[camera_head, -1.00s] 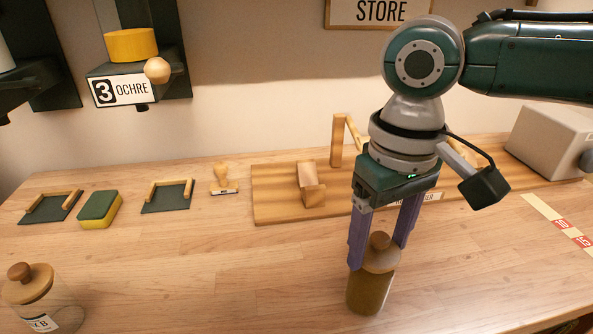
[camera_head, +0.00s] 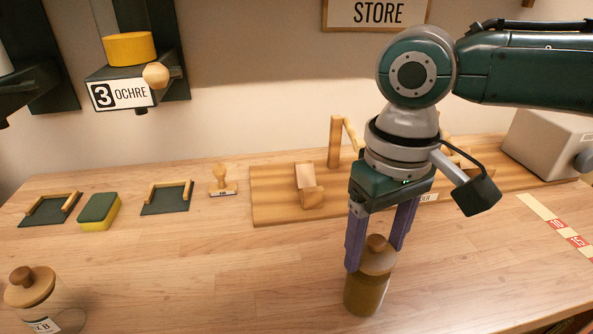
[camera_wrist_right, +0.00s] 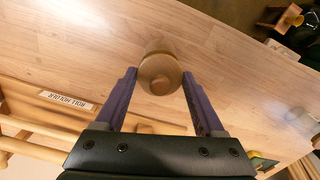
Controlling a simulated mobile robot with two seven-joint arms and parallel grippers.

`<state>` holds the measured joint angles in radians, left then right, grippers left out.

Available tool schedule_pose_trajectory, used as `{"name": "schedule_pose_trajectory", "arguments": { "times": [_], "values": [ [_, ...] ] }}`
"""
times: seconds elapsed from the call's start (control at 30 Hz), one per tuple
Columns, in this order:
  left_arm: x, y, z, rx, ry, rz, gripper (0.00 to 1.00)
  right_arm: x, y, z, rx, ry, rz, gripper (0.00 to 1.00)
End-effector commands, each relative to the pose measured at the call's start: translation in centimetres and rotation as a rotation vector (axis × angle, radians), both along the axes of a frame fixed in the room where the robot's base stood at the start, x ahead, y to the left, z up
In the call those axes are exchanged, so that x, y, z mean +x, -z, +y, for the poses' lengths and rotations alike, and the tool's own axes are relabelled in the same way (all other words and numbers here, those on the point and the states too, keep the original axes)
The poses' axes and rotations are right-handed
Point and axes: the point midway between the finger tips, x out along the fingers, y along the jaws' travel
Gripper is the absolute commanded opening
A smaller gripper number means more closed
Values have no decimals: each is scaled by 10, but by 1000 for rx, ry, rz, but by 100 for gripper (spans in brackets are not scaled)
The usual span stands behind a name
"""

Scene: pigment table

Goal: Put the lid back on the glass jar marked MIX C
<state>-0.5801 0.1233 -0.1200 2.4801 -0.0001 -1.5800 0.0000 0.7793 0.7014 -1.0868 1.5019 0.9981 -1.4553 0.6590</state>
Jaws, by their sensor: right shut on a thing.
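A glass jar (camera_head: 366,297) with brown contents stands upright on the table right of centre; no marking shows on its visible side. A round wooden lid (camera_head: 377,260) with a knob is at its mouth, touching or nearly so; I cannot tell if it is fully seated. My right gripper (camera_head: 376,258) points down from above and is shut on the lid, one finger on each side. In the right wrist view the lid (camera_wrist_right: 159,75) lies between the fingertips and hides most of the jar. My left gripper is not in view.
Another lidded jar (camera_head: 50,305), its label partly readable as B, stands at the front left. A sponge (camera_head: 98,211), a stamp (camera_head: 222,182) and a wooden board (camera_head: 270,195) lie behind. A grey box (camera_head: 548,143) is at the back right. The table's middle front is clear.

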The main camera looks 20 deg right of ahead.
Motion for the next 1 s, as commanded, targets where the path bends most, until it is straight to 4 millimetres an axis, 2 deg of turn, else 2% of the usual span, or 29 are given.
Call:
{"name": "schedule_pose_trajectory", "arguments": {
  "times": [0.37, 0.4, 0.63, 1.0],
  "values": [
    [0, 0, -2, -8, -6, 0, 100, 0, 0, 0, 0, 0, 0, 19],
    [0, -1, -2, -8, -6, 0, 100, 0, 0, 0, 0, 0, 0, 73],
    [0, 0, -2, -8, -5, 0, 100, 0, 0, 0, 0, 0, -1, 99],
    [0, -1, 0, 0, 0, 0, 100, 0, 0, 0, 0, 0, -1, 100]
  ]
}}
